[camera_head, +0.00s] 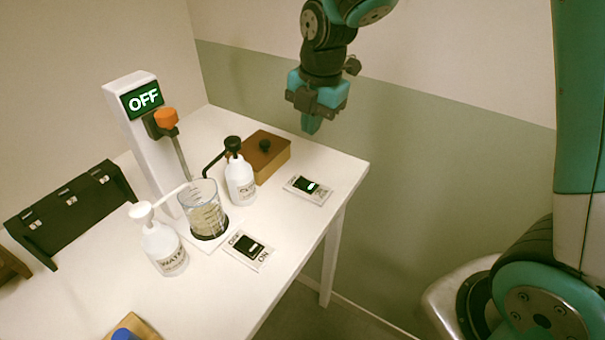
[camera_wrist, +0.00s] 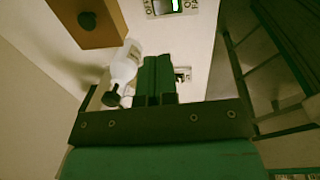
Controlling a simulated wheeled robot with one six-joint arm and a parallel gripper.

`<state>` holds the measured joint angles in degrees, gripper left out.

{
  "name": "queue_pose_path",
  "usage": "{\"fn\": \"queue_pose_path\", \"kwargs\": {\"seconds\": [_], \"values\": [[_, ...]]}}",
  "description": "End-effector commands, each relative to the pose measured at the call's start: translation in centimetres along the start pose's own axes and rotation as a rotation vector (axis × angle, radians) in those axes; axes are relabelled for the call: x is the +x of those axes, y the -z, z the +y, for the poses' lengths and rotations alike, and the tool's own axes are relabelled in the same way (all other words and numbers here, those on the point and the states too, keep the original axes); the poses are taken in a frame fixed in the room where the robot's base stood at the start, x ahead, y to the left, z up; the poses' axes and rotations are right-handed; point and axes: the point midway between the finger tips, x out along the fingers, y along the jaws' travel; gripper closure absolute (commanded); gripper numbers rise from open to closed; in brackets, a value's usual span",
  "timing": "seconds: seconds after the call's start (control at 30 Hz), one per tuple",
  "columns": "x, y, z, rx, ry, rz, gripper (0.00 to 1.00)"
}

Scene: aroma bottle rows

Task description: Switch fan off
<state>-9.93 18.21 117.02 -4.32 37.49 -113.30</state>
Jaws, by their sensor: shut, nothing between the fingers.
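Two flat white switch panels with black rockers lie on the table. One switch panel (camera_head: 247,250), marked OFF and ON, lies in front of the beaker. The other switch panel (camera_head: 308,190) lies near the table's right edge, its lettering too small to read. My gripper (camera_head: 311,125) is shut and empty, in the air behind the table's right back edge, pointing down. In the wrist view its fingers (camera_wrist: 160,78) are together. A panel (camera_wrist: 170,7) shows at the top there, and another (camera_wrist: 182,74) is partly hidden beside the fingers.
A white column with a green OFF display (camera_head: 143,99) and orange knob stands behind the beaker (camera_head: 206,212). A black-pump bottle (camera_head: 240,184) and a wooden box (camera_head: 268,155) stand near the right panel. A white-pump bottle (camera_head: 163,247) and black rack (camera_head: 72,208) are left.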

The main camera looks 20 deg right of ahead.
Motion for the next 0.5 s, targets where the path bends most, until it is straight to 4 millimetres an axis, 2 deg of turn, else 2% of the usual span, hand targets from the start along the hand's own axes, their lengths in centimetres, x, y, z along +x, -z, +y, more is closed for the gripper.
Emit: {"fn": "queue_pose_path", "kwargs": {"seconds": [0.17, 0.27, 0.5], "values": [[0.4, 0.0, 0.0, 0.001, 0.002, 0.002, 1.0], [1.4, 0.1, -0.1, 0.001, 0.004, 0.003, 1.0], [6.2, 0.1, -0.1, 0.001, 0.007, 0.005, 1.0]]}}
